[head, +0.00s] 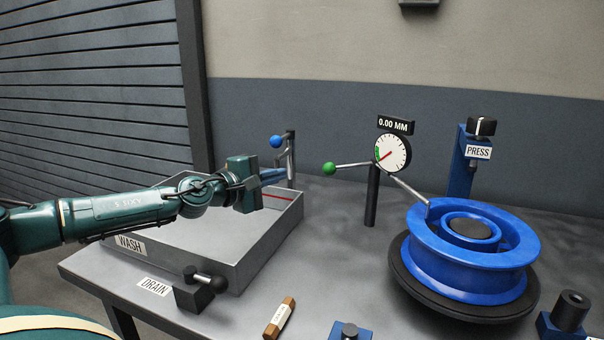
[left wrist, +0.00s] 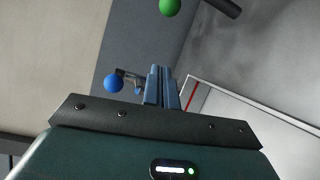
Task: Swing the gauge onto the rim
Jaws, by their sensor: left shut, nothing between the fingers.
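The gauge (head: 393,152) has a white dial and a display reading 0.00 MM, on a dark post. Its green-knobbed lever (head: 329,168) points left; the green knob also shows in the left wrist view (left wrist: 170,6). Its thin probe arm (head: 408,188) reaches down right to the edge of the blue rim (head: 465,275); I cannot tell whether the tip touches. The rim lies flat on a black turntable (head: 448,300). My left gripper (head: 284,174) is shut and empty above the wash tray's far side, left of the green knob. Its fingers show in the left wrist view (left wrist: 161,88).
The wash tray (head: 272,232) stands under my left arm. A tap with a blue knob (head: 276,142) is just behind my left gripper. A drain valve (head: 200,290), a brown labelled block (head: 279,318) and a blue press (head: 460,165) stand on the bench. Bench between tray and turntable is mostly clear.

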